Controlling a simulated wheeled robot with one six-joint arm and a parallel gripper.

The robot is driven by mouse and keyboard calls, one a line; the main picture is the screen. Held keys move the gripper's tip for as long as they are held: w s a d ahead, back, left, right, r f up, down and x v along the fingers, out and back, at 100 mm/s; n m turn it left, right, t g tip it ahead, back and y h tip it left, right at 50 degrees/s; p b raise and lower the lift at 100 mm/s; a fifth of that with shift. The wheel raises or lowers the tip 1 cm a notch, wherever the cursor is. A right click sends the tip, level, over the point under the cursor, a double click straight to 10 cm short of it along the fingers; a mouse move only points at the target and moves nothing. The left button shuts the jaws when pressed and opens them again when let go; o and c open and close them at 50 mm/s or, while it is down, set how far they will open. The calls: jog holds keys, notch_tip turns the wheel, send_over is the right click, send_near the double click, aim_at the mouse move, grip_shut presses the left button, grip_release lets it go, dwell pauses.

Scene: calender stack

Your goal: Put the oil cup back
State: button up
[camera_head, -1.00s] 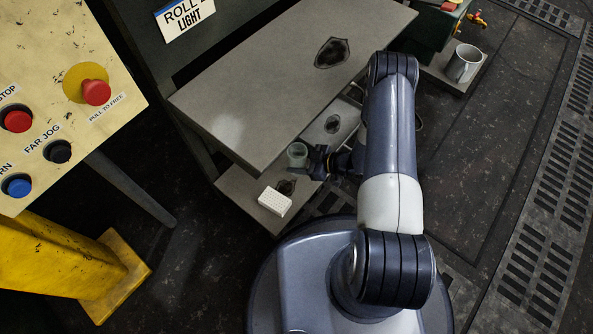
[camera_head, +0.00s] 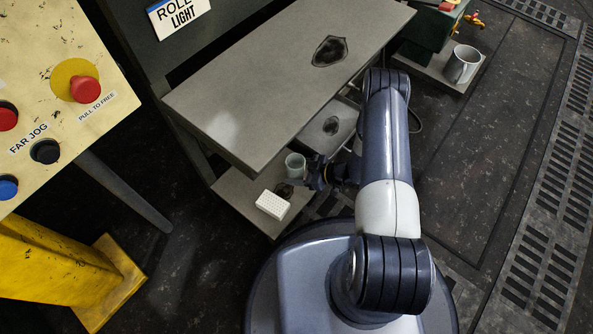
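A small translucent greenish cup (camera_head: 295,164), which looks like the oil cup, is at the front edge of the grey table, at the tip of my gripper (camera_head: 308,171). My gripper reaches in from the right, below the level of the tabletop. The fingers are small and dark, and I cannot tell whether they are closed on the cup or just beside it. The cup appears upright, above the lower shelf (camera_head: 236,190); whether it touches the shelf is unclear.
A white perforated block (camera_head: 272,205) lies on the lower shelf close to the cup. The grey tabletop (camera_head: 250,100) overhangs that shelf and carries a dark stain. A grey mug (camera_head: 462,64) stands on a ledge at the upper right. A control panel (camera_head: 50,90) is at the left.

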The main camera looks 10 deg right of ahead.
aim_at(296, 170)
jog(key=shift+o, duration=0.8)
jog(key=shift+r, duration=0.15)
jog(key=shift+d+r+p, duration=0.15)
jog(key=shift+d+p, duration=0.1)
jog(key=shift+p, duration=0.05)
jog(key=p+v, duration=0.2)
jog(key=v, duration=0.9)
jog(key=shift+s+d+p, duration=0.15)
jog(key=shift+s+p, duration=0.05)
jog(key=shift+p, duration=0.15)
jog(key=b+x, duration=0.1)
jog(key=x, duration=0.3)
jog(key=b+x, duration=0.1)
jog(key=x, duration=0.3)
jog(key=b+x, duration=0.1)
jog(key=x, duration=0.3)
jog(key=shift+w+f+b, duration=0.1)
jog(key=shift+f+b, duration=0.3)
notch_tip(296, 170, up, 2)
jog(key=shift+r+p, duration=0.25)
jog(key=shift+p, duration=0.55)
jog(key=shift+r, duration=0.4)
